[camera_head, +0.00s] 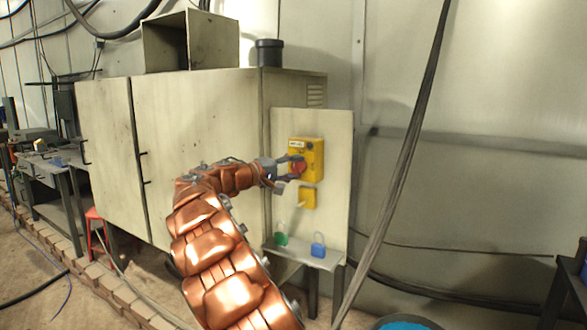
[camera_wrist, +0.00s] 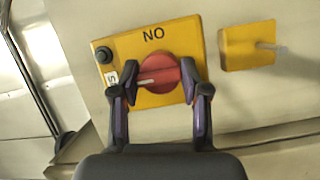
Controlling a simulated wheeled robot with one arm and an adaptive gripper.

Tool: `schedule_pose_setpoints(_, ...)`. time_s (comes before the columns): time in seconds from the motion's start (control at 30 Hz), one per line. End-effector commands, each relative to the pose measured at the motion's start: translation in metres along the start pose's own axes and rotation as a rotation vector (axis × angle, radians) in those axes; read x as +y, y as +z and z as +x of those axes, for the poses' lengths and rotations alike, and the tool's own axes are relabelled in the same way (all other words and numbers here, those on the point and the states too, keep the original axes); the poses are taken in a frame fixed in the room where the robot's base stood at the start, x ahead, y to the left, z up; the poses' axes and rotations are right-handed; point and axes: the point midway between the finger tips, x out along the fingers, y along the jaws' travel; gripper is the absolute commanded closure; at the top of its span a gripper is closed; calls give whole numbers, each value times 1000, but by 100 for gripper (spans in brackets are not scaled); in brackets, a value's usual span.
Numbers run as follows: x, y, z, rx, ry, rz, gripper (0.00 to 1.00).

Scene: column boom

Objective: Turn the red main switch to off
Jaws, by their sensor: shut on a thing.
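The red main switch (camera_wrist: 160,70) is a round knob with a white line, on a yellow box (camera_wrist: 103,45). In the wrist view the white line points left, and letters reading "NO" stand above the knob in that view. My gripper (camera_wrist: 160,82) is shut on the knob, one finger on each side of it. In the head view the yellow box (camera_head: 315,150) is on the upright pale panel, and my gripper (camera_head: 297,168) reaches it from the left, covering part of the red knob.
A smaller yellow box (camera_head: 308,198) with a pale pin sits just below the switch box. A green padlock (camera_head: 281,239) and a blue padlock (camera_head: 318,247) are on the ledge (camera_head: 300,257) below. A dark cable (camera_head: 405,170) hangs at the right. A large cabinet (camera_head: 190,140) stands left.

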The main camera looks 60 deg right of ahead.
Motion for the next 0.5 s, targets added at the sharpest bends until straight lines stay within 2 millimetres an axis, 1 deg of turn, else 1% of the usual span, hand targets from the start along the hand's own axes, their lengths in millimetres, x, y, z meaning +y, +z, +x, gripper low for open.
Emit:
schedule_pose_setpoints(0.03,-2,0,0,-1,-3,-1,52)
schedule_pose_setpoints(0.23,-2,0,0,-1,-2,-1,31)
schedule_pose_setpoints(0.5,-1,0,0,-1,-1,0,31)
